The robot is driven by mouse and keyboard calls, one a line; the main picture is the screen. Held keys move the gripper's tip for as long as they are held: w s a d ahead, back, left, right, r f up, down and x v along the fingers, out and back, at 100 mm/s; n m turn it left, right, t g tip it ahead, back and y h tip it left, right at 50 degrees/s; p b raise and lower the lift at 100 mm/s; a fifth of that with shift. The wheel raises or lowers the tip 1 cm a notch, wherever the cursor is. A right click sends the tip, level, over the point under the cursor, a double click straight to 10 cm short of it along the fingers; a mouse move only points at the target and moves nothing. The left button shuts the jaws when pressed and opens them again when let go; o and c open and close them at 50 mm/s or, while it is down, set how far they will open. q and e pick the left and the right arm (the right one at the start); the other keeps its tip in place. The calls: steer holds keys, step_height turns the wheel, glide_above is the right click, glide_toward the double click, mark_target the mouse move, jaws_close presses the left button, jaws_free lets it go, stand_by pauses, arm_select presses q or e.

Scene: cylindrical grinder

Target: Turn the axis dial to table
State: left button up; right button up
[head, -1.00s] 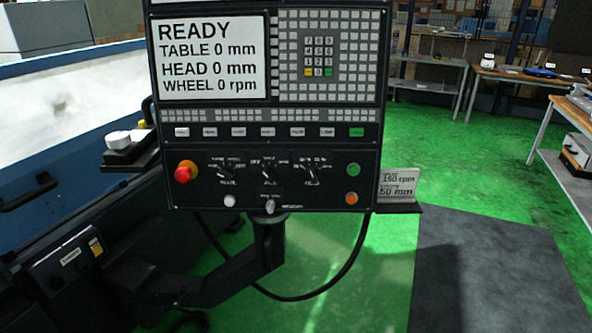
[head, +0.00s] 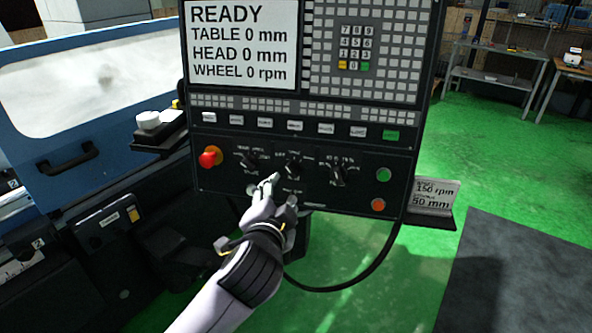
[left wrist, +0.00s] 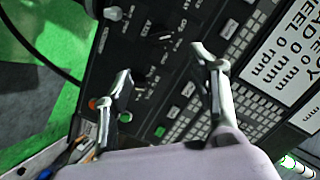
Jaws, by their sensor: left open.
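The axis dial (head: 293,167) is the middle of three black dials on the lower control panel. Its small lettering is too blurred to read, so I cannot tell its setting. My left gripper (head: 283,190) is open and empty, just below and slightly left of that dial. In the left wrist view its two fingers (left wrist: 160,62) are spread before the panel, with a dial (left wrist: 165,38) near the gap between them. I cannot tell whether a finger touches the panel. The screen (head: 243,42) reads READY, table 0 mm, head 0 mm, wheel 0 rpm. My right gripper is not in view.
Beside the axis dial are a left dial (head: 250,160) and a right dial (head: 338,175). A red emergency knob (head: 209,157) is at left, and green (head: 383,174) and orange (head: 377,205) buttons are at right. A sign (head: 432,194) stands beside the panel.

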mark_target(291, 173)
arm_select(q)
steer(key=p+x, duration=0.3)
steer(key=x, duration=1.2)
steer(key=shift+d, duration=0.15)
steer(key=shift+c, duration=0.6)
steer(key=shift+f, duration=0.1)
steer(key=c, duration=1)
steer(key=shift+m, duration=0.3)
steer(key=m+p, duration=0.1)
steer(key=m, duration=0.2)
steer(key=shift+m+t+p, duration=0.3)
steer(key=shift+m+p, duration=0.2)
steer(key=shift+m, duration=1.3)
